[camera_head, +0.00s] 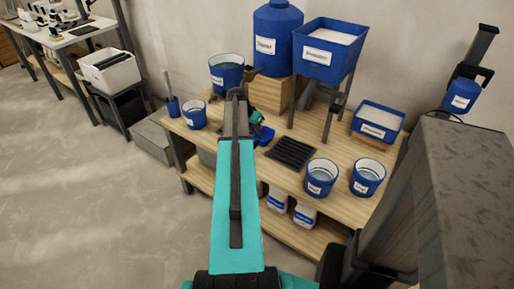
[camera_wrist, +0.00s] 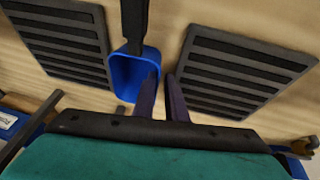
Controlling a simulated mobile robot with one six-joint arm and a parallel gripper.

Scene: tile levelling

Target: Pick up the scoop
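The scoop (camera_wrist: 124,76) has a blue bowl and a black handle (camera_wrist: 135,25). In the wrist view it lies on the wooden tabletop between two black slatted racks, its handle running to the top edge. My gripper (camera_wrist: 162,78) shows two dark fingers with a narrow gap and nothing between them. The left finger overlaps the right side of the bowl in the picture; contact cannot be told. The handle is not between the fingers. In the head view, part of the blue scoop (camera_head: 265,136) shows beside my teal arm, which hides the rest.
One slatted rack (camera_head: 292,153) lies right of the scoop. Blue buckets stand at the front right (camera_head: 321,177) and back left (camera_head: 226,75). A large blue container (camera_head: 277,40) and a raised blue bin (camera_head: 329,50) stand behind. Bare tabletop surrounds the racks.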

